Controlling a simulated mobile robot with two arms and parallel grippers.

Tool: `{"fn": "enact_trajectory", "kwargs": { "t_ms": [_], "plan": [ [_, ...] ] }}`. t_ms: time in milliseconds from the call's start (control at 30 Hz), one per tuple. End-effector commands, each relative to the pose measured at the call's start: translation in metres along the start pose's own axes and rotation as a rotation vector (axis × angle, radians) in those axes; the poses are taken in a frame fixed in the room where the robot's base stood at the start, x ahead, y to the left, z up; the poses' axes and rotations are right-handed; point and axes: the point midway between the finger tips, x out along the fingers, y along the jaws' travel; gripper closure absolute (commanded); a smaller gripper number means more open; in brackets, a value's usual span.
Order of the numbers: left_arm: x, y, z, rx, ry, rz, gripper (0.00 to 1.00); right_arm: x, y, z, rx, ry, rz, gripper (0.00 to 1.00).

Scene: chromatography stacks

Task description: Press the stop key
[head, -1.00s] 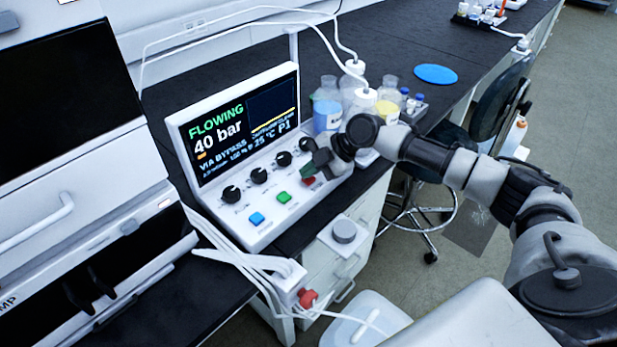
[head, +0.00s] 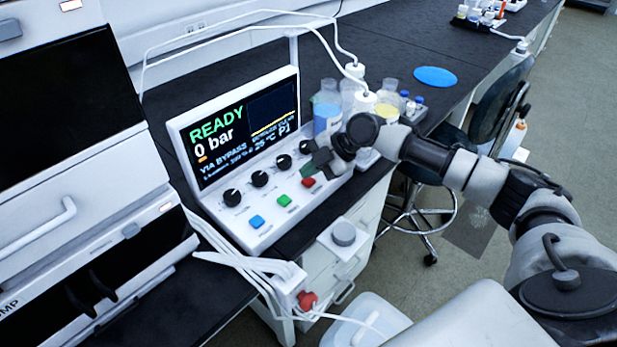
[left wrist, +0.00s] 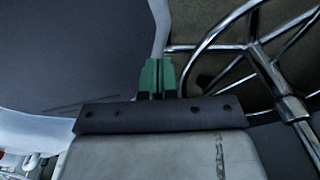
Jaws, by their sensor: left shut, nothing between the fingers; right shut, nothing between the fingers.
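The control unit (head: 238,150) stands on the bench with a tilted screen (head: 240,128) reading "READY", "0 bar" and "VIA BYPASS". Its sloping panel has a blue key (head: 257,221), a green key (head: 284,200) and a red key (head: 308,182). No label saying stop is readable. My right gripper (head: 307,170) is shut and empty, right beside and above the red key. I cannot tell whether its tips touch the key. My left gripper (left wrist: 158,76) is shut and empty in the left wrist view, away from the panel; it is not in the head view.
Several black knobs (head: 260,177) line the panel above the keys. Bottles (head: 327,108) with tubing stand behind my right gripper. A white instrument stack (head: 75,170) is at the left. A stool (head: 490,125) stands at the right. A blue disc (head: 435,76) lies on the bench.

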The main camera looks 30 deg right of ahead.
Motion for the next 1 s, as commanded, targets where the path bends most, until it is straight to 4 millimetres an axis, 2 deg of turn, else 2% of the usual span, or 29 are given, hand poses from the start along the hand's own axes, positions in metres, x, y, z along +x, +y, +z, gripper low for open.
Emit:
{"fn": "enact_trajectory", "kwargs": {
  "t_ms": [467, 1000],
  "plan": [
    [-0.005, 0.0, -0.001, 0.0, 0.0, 0.0, 1.0, -0.005, 0.004, -0.004, -0.001, 0.0, 0.001, 1.0],
    [-0.037, -0.001, -0.003, 0.0, 0.0, 0.0, 1.0, -0.038, 0.027, -0.028, -0.001, 0.0, 0.0, 1.0]
  ]
}}
